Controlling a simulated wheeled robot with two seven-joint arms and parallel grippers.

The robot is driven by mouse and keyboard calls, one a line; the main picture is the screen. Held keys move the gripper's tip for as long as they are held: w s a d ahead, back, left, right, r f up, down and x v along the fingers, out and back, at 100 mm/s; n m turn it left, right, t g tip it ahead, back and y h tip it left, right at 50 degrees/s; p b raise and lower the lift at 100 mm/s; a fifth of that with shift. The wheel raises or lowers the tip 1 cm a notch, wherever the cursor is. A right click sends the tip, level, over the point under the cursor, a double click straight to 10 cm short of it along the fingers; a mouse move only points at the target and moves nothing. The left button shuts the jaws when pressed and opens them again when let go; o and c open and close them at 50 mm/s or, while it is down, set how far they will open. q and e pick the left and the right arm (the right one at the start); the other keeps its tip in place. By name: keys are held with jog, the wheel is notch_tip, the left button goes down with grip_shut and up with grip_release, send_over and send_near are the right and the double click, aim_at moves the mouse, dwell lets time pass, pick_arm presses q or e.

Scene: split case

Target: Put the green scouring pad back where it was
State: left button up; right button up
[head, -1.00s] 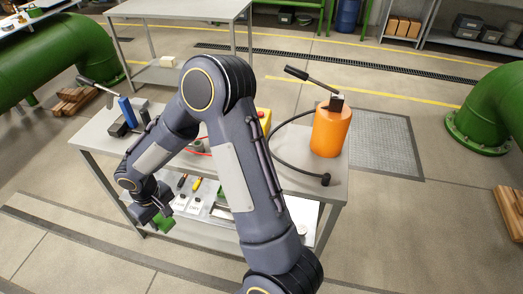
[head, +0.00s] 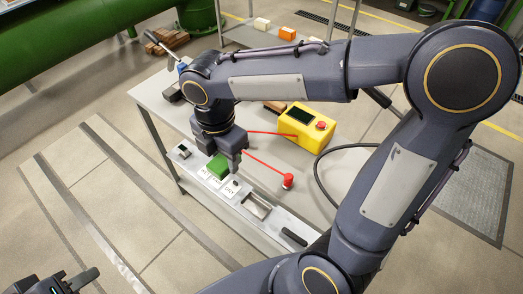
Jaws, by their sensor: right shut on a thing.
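The green scouring pad (head: 217,166) is between the fingers of my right gripper (head: 232,160), which is shut on it. The pad is low over a pale panel (head: 268,226) along the table's front edge, beside small white labels (head: 231,189); one seems to read DRY. I cannot tell whether the pad touches the panel. The gripper hides part of the pad and the panel behind it. My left gripper (head: 72,284) is at the bottom left corner, away from the table, partly cut off by the frame; its opening is unclear.
The grey table (head: 160,95) carries a yellow box (head: 306,128) with a red button, a red cable with a red-ended plug (head: 288,181) and a black hose (head: 318,178). The panel has a rectangular recess (head: 257,206) and a black handle (head: 293,238).

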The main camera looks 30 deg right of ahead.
jog(key=w+d+f, duration=0.3)
jog(key=d+f, duration=0.1)
jog(key=d, duration=0.4)
send_over(263, 161)
jog(key=f, duration=0.5)
jog(key=shift+s+a, duration=0.1)
jog(key=shift+a, duration=0.25)
jog(key=shift+d+f, duration=0.2)
jog(key=shift+f, duration=0.75)
jog(key=shift+d+f, duration=0.15)
jog(key=shift+f, duration=0.8)
jog(key=shift+f, duration=0.1)
jog(key=o, duration=0.9)
jog(key=shift+b, duration=0.3)
jog(key=shift+o, duration=0.2)
